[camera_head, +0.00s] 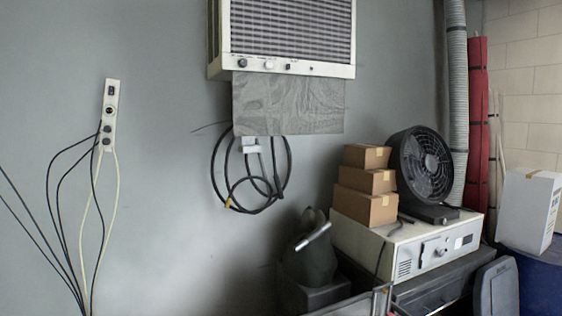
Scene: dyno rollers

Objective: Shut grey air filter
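A white wall unit (283,68) with a slatted grille (293,30) is mounted high on the grey wall, its top cut off by the frame edge. A grey textured rectangular panel (288,106), which looks like the grey air filter, hangs straight down from under the unit's bottom edge. It lies in front of the upper part of a coiled hose. I cannot tell how the panel joins the unit. My gripper is not in view.
A dark coiled hose (216,165) hangs below the panel. A power strip (111,115) with trailing cables is at left. At lower right, cardboard boxes (366,207) and a black fan (422,165) stand on a white machine (405,258). A dark grey can-like object (312,262) stands beside it.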

